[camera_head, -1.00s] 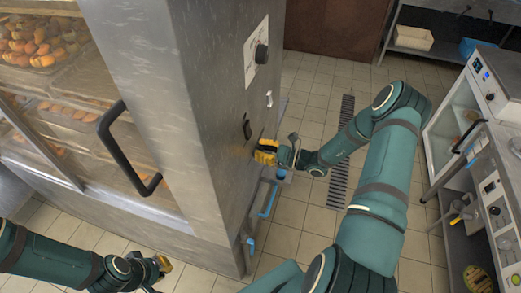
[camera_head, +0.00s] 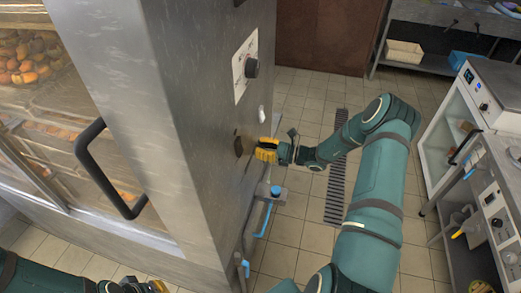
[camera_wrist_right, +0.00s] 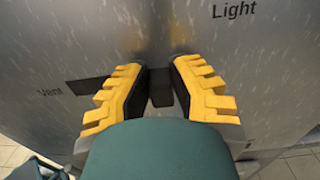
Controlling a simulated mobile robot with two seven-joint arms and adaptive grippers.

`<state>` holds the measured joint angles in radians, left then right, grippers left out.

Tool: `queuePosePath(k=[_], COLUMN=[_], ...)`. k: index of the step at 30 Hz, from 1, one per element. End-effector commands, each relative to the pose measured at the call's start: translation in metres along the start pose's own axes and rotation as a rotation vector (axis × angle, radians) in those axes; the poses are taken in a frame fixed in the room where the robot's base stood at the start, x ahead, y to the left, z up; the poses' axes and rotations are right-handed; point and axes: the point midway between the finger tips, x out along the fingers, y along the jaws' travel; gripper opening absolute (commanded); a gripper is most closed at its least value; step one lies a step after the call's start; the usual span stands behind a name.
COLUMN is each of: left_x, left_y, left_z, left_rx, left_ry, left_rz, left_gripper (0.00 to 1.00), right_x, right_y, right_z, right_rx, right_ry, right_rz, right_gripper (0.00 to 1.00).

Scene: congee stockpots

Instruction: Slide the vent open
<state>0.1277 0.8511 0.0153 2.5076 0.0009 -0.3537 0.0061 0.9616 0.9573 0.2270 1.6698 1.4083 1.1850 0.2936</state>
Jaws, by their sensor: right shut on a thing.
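The vent shows in the head view as a dark recess (camera_head: 238,145) on the steel side panel of the warming cabinet. In the right wrist view a dark slot (camera_wrist_right: 86,86) lies beside the word "Vent", partly hidden by the left yellow finger. A small dark tab (camera_wrist_right: 161,90) stands between my fingers. My right gripper (camera_head: 266,150) is at the panel, just right of the recess; in the wrist view its yellow fingers (camera_wrist_right: 160,95) are shut on the tab. My left gripper (camera_head: 153,288) is cut off at the bottom edge, its jaws unclear.
A dial (camera_head: 251,67) and a pale switch (camera_head: 262,114) sit above on the same panel. A door handle (camera_head: 105,170) juts from the cabinet front. Blue-handled pipes (camera_head: 265,220) run below my right gripper. A counter with appliances (camera_head: 490,190) stands right; tiled floor lies between.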

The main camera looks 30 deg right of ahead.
Motion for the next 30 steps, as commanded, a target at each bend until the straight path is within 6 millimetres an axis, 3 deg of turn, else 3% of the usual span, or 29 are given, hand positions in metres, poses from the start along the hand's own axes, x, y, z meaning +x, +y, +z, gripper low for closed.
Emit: queuePosePath(k=[2,3,5,6,17,22,30], left_x=[0.0,0.0,0.0,0.0,0.0,0.0,0.0], left_y=[0.0,0.0,0.0,0.0,0.0,0.0,0.0], left_z=[0.0,0.0,0.0,0.0,-0.001,0.0,0.0], left_rx=[0.0,0.0,0.0,0.0,0.001,0.001,0.0], left_ry=[0.0,0.0,0.0,0.001,0.001,0.001,0.001], left_rz=[0.0,0.0,0.0,0.0,0.0,0.0,0.0], left_gripper=[0.0,0.0,0.0,0.0,0.0,0.0,0.0], right_x=[0.001,0.001,0.001,0.001,-0.004,-0.026,-0.082], right_y=[-0.005,-0.005,-0.005,-0.004,-0.003,-0.003,-0.003], right_z=[0.003,0.004,0.004,0.003,0.002,0.002,0.002], right_rx=[-0.008,-0.008,-0.008,-0.007,-0.005,-0.005,-0.005], right_ry=[-0.003,-0.003,-0.004,-0.003,-0.001,-0.001,-0.001], right_rz=[-0.01,-0.01,-0.01,-0.009,-0.007,-0.009,-0.009], right_gripper=[0.0,0.26,0.47,0.53,0.53,0.53,0.53])
